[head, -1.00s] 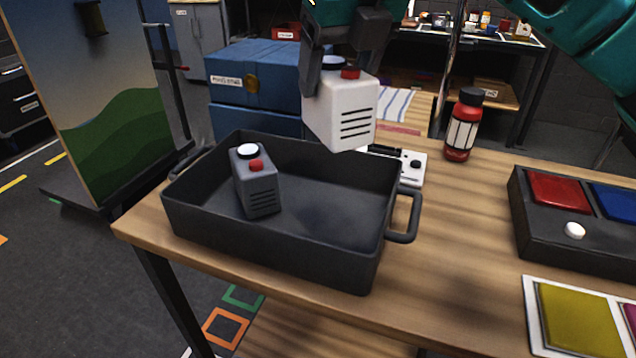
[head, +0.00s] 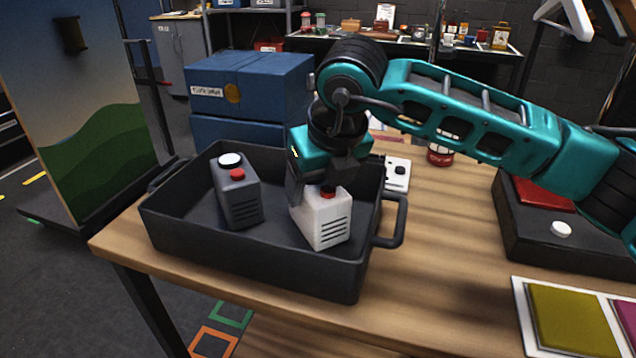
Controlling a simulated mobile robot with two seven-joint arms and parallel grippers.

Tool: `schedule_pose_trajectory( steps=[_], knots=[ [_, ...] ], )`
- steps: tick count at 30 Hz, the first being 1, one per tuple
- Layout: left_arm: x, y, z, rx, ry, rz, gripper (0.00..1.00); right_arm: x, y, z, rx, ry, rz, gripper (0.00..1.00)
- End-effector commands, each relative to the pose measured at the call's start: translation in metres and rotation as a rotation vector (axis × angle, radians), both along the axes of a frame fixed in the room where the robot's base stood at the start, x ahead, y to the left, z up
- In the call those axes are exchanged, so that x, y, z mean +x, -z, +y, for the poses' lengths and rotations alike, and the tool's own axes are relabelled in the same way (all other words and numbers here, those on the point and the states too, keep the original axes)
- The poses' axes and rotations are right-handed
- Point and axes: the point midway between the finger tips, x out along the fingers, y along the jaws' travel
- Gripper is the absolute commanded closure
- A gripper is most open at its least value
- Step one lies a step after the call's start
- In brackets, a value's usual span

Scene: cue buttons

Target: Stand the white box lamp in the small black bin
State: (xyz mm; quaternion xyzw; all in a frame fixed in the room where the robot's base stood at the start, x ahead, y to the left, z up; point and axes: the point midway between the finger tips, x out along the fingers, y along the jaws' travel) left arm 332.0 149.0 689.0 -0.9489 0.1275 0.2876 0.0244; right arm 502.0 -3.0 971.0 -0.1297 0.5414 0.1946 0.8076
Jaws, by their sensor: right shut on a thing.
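The white box lamp (head: 322,224) has a red button on top and dark slots on its side. It is upright inside the small black bin (head: 250,262), in the bin's right half. Whether its base touches the bin floor is hidden by the front wall. My right gripper (head: 322,186) is shut on the white box lamp from above, and my arm hides part of the lamp's top. A grey box lamp (head: 238,198) with a white knob and a red button stands in the bin's left half, apart from the white one. My left gripper is not in view.
The bin stands at the wooden table's (head: 430,290) left end. Blue boxes (head: 250,85) are stacked behind it. A dark button panel (head: 530,240) and a colour card (head: 565,318) are at right.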

Motion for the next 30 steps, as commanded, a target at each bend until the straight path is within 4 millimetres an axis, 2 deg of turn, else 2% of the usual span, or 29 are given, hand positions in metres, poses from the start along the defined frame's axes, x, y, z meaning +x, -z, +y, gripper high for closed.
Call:
schedule_pose_trajectory(
  steps=[10, 11, 18, 26, 30],
  knots=[
    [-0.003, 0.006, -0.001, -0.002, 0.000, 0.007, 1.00, 0.001, 0.002, 0.000, 0.003, 0.000, -0.005, 0.84],
    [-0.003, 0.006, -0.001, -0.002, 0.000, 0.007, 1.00, 0.000, 0.003, 0.000, 0.001, 0.000, -0.002, 0.31],
    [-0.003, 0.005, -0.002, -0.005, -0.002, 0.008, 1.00, 0.000, 0.002, 0.000, 0.001, 0.000, -0.002, 0.08],
    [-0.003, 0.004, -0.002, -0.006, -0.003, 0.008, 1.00, 0.000, 0.001, 0.000, 0.001, 0.000, -0.002, 0.06],
    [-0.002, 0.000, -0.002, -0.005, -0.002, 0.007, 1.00, -0.001, -0.007, -0.001, 0.002, 0.000, -0.004, 0.06]
  ],
)
